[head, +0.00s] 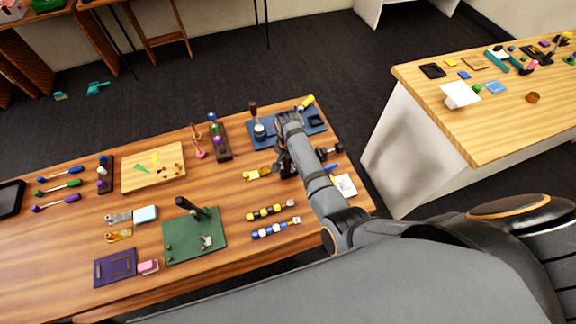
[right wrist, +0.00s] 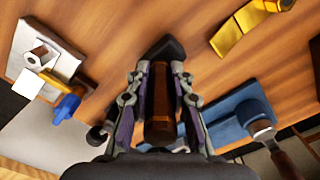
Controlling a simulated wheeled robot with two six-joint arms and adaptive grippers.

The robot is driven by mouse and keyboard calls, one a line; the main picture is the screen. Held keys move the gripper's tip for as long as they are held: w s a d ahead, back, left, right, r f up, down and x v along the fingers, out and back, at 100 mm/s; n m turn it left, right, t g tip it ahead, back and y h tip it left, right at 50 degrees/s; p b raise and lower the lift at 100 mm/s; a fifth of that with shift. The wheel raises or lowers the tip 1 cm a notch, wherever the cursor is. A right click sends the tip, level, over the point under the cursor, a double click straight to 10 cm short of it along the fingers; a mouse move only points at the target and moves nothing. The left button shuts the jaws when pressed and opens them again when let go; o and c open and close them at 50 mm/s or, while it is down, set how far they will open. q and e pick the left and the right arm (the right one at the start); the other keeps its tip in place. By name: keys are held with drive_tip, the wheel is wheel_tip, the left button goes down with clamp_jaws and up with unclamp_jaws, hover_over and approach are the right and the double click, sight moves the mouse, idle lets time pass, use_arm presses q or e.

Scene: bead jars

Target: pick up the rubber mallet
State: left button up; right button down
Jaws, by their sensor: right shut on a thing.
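My right gripper (right wrist: 158,95) is shut on a brown handle with a black end, which I take to be the rubber mallet (right wrist: 165,48). The handle lies between the two fingers in the right wrist view, and the black end sticks out past the fingertips. In the head view my right gripper (head: 288,162) is low over the right part of the wooden table (head: 235,215), and my arm and hand hide most of the mallet. I cannot tell whether the mallet touches the table. My left gripper is not in view.
A blue mat (head: 313,122) with a brown-handled tool (head: 253,107) lies beyond the gripper. A dark dumbbell-shaped thing (head: 329,152) and a white pad (head: 345,185) are to its right. Yellow pieces (head: 258,173) are at left, and bead rows (head: 270,210) are nearer. A second table (head: 480,120) stands right.

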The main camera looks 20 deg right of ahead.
wheel_tip(320, 180, up, 3)
drive_tip(key=shift+f, duration=0.1)
drive_tip(key=s+d+r+p, duration=0.1)
drive_tip(key=s+d+r, duration=0.6)
drive_tip(key=s+r, duration=0.2)
drive_tip(key=s, duration=0.2)
drive_tip(key=shift+s+d+r, duration=0.3)
drive_tip(key=shift+s+r, duration=0.05)
drive_tip(key=shift+r, duration=0.05)
drive_tip(key=c, duration=1.9)
unclamp_jaws()
clamp_jaws()
